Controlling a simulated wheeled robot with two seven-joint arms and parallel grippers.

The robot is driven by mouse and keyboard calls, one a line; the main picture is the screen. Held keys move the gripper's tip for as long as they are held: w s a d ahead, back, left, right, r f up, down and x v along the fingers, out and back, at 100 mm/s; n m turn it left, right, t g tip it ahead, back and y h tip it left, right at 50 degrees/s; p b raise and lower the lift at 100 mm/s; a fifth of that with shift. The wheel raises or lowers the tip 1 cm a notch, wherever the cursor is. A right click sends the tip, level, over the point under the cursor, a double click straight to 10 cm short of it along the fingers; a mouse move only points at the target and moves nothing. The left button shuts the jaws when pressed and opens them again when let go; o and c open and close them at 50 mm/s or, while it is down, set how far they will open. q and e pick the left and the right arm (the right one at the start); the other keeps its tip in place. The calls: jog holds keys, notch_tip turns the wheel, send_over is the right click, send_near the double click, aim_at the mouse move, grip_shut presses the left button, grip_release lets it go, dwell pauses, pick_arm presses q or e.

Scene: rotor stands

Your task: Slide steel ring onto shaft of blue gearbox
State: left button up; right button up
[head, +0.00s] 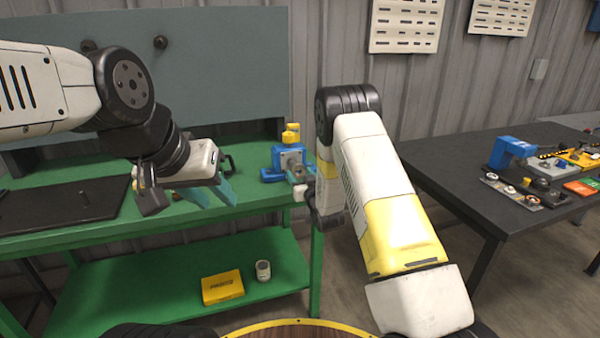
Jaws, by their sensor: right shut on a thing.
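The blue gearbox (273,174) stands at the right end of the green bench, with a grey front face and a yellow top. Its shaft is too small to make out clearly. My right gripper (300,184) is right in front of the gearbox, shut on the steel ring, which is mostly hidden by the fingers. I cannot tell whether the ring is around the shaft or just in front of it. My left gripper (222,198) hangs over the bench to the left of the gearbox. Its fingers look apart, with nothing seen between them.
A yellow box (222,287) and a white cup (263,270) are on the lower shelf. A dark table (440,160) at right holds several parts.

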jog(key=shift+x, duration=0.8)
dwell(0.4)
jog(key=shift+x, duration=1.15)
jog(key=shift+w+a, duration=0.1)
jog(key=shift+w, duration=0.2)
jog(key=shift+x, duration=0.9)
jog(key=o, duration=1.8)
